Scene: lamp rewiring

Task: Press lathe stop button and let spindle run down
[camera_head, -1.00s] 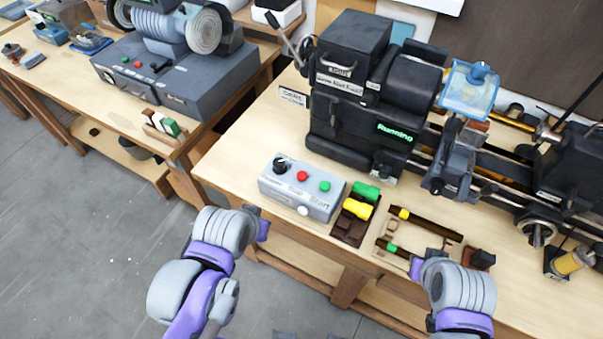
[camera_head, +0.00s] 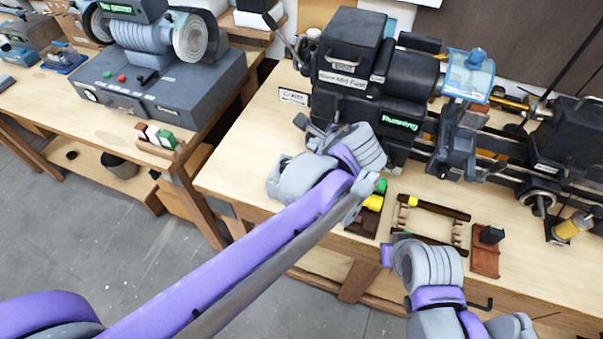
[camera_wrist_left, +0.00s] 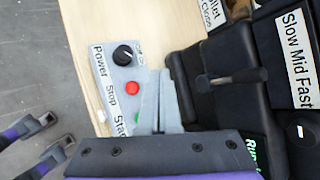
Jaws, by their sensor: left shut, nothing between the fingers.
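The grey control box (camera_wrist_left: 107,73) shows in the left wrist view with a black Power knob (camera_wrist_left: 125,53), a red Stop button (camera_wrist_left: 133,87) and a partly hidden green Start button (camera_wrist_left: 138,117). My left gripper (camera_wrist_left: 163,82) is shut and empty, its fingers just beside the Stop button; I cannot tell whether they touch the box. In the head view my left arm hides most of the box. The lathe (camera_head: 345,85) shows a green "Running" sign (camera_head: 402,122). My right gripper (camera_head: 388,252) is by the bench's front edge, its jaw opening unclear.
A clear blue guard (camera_head: 468,75) stands over the lathe's chuck area. A wooden frame tray (camera_head: 432,208) and a dark tray with yellow and green pieces (camera_head: 362,222) lie near the front edge. A grinder (camera_head: 150,45) stands on the left bench.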

